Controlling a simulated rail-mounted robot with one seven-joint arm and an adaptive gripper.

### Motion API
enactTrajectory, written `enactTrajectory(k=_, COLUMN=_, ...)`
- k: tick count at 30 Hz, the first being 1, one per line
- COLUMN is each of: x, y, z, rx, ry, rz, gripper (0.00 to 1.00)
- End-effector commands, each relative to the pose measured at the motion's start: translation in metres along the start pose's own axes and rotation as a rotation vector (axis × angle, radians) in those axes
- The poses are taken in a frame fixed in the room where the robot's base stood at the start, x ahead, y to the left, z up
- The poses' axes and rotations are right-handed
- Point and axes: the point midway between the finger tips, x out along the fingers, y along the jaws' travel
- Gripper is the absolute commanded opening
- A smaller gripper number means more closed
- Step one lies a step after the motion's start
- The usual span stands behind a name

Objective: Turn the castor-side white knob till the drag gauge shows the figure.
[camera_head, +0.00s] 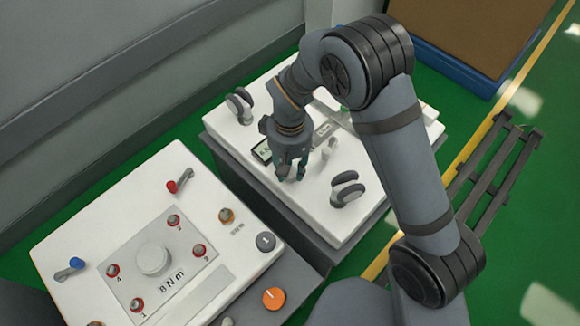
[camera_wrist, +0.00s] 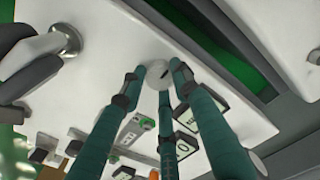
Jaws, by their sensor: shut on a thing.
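My gripper (camera_head: 291,177) is over the front part of the white panel (camera_head: 325,220), between two grey castors. In the wrist view its teal fingers (camera_wrist: 158,75) are closed around a small round white knob with a dark mark on its face. One castor (camera_head: 347,190) stands right of my gripper; the other (camera_head: 240,104) is at the panel's far left. A dark-framed display (camera_head: 262,151) sits just behind my gripper, partly hidden by it. In the wrist view a display (camera_wrist: 184,147) shows what looks like a 0, partly covered by a finger; I cannot read it surely.
A second white panel (camera_head: 95,225) at the left carries a large white knob (camera_head: 152,258), several red knobs, a blue switch (camera_head: 77,263) and the marking "8 N m". An orange knob (camera_head: 273,298) is near the front. A pale upright knob (camera_head: 328,148) stands right of my gripper.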

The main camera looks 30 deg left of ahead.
Motion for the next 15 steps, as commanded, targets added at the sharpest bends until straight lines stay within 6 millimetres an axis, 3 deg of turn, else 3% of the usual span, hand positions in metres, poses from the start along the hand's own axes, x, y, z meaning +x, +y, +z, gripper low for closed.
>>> enactTrajectory(k=14, x=0.0000, y=-0.0003, z=0.0000, rx=-0.014, ry=0.000, rz=0.000, gripper=0.04)
enactTrajectory(k=15, x=0.0000, y=-0.0003, z=0.0000, rx=-0.013, ry=0.000, rz=0.000, gripper=0.32)
